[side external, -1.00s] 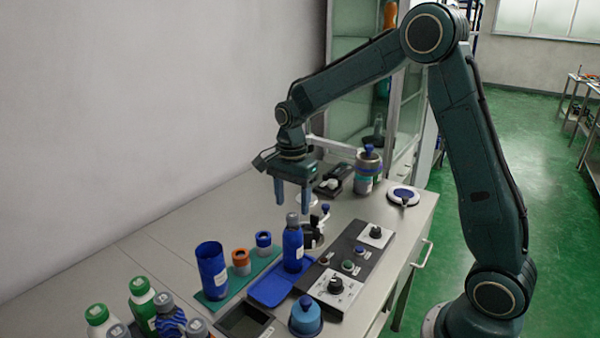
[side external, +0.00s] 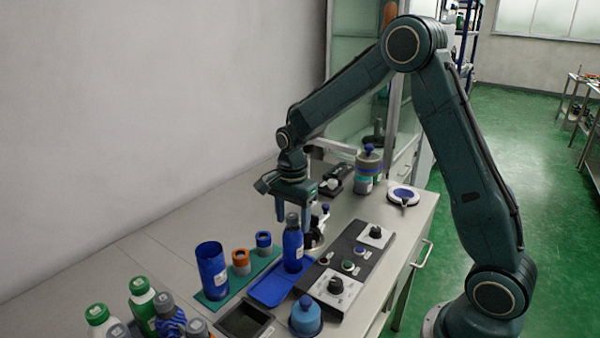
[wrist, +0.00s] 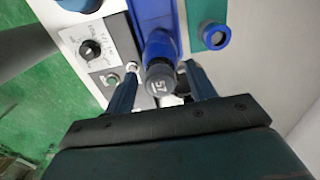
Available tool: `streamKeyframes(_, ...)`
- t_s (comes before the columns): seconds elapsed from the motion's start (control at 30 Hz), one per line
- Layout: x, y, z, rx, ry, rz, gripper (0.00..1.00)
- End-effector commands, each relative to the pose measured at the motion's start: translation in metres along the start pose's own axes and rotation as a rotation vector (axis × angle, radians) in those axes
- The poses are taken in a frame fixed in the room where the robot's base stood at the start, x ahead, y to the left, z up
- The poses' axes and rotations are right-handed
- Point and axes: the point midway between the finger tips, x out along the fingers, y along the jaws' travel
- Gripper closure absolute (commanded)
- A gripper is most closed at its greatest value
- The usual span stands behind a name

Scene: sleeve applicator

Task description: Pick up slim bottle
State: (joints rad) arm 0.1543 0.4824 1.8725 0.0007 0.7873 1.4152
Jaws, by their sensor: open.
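The slim bottle (side external: 293,249) is blue with a grey cap and stands upright at the far end of a blue tray (side external: 270,293). My gripper (side external: 292,217) is open, pointing down, with its fingers at about the height of the bottle's cap. In the wrist view the bottle's grey cap (wrist: 160,80) shows between the two open fingers of my gripper (wrist: 162,90), with a gap on each side. I cannot tell whether the fingers are level with the cap or just above it.
A green strip holds a blue cup (side external: 212,270), an orange ring (side external: 241,262) and a blue ring (side external: 264,243) left of the tray. A control panel (side external: 350,262) with knobs lies on the right. Several bottles (side external: 143,303) stand at the front left.

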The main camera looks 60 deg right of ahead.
Motion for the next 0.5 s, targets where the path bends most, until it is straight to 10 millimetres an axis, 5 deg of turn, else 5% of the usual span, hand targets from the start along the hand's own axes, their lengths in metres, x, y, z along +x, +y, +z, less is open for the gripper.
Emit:
streamKeyframes(0.27, -0.0003, -0.0001, 0.0, 0.0, 0.0, 0.0, 0.44)
streamKeyframes(0.5, -0.0004, -0.0001, 0.0, 0.0, 0.0, 0.0, 0.9)
